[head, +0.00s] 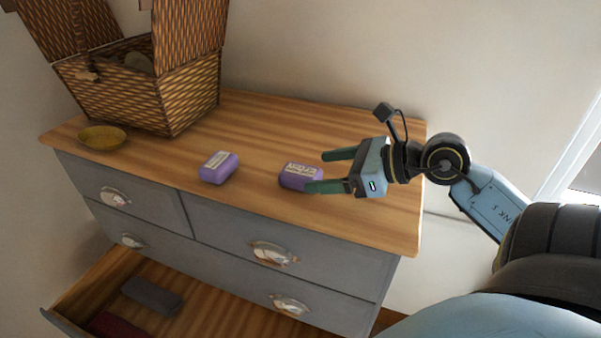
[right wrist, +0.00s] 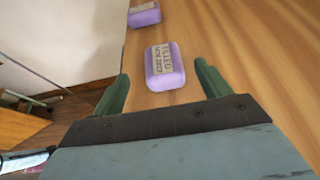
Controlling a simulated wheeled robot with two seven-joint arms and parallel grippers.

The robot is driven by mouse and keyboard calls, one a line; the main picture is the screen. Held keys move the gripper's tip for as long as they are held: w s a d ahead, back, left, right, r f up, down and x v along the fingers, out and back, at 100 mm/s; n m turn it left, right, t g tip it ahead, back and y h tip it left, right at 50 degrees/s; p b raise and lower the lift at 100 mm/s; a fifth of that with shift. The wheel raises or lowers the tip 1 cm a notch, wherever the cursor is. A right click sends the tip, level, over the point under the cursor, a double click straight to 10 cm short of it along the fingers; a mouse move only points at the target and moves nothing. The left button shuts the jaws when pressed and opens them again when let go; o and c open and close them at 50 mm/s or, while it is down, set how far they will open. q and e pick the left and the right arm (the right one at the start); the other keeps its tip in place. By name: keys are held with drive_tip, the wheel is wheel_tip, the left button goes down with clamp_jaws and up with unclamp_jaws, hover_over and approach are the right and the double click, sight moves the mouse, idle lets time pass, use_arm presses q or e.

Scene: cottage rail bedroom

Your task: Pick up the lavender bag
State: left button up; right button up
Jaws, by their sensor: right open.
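Two purple labelled blocks, which look like lavender bags, lie on the dresser top. The nearer lavender bag (head: 300,175) is at my right gripper (head: 316,172); the other purple bag (head: 219,167) lies further left, near the front edge. In the right wrist view, the nearer bag (right wrist: 164,66) lies ahead of and between the open green fingers, its label facing up. The second bag (right wrist: 144,14) shows beyond it at the top. My right gripper is open and empty, with one finger partly overlapping the bag in the head view. My left gripper is not in view.
An open wicker basket (head: 130,95) stands at the back left of the wooden dresser top (head: 262,128). A small yellow dish (head: 101,137) sits by it. A lower drawer (head: 205,312) is pulled open, with dark folded items inside. The back middle is clear.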

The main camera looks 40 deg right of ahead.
sight(309, 172)
drive_tip(key=shift+w+a+f, duration=0.15)
drive_tip(key=shift+w+a, duration=0.05)
drive_tip(key=shift+w, duration=0.35)
drive_tip(key=p+x, duration=0.1)
drive_tip(key=x, duration=0.2)
drive_tip(key=shift+w+f+p, duration=0.25)
drive_tip(key=shift+f+p, duration=0.05)
drive_tip(key=shift+p, duration=0.1)
drive_tip(key=shift+w+a+f, duration=0.3)
drive_tip(key=shift+w+f, duration=0.05)
drive_tip(key=shift+w, duration=0.15)
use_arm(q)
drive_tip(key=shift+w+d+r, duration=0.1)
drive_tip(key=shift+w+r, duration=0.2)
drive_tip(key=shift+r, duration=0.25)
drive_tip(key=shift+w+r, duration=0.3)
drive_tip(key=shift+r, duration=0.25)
use_arm(e)
drive_tip(key=c, duration=1)
drive_tip(key=shift+c, duration=0.2)
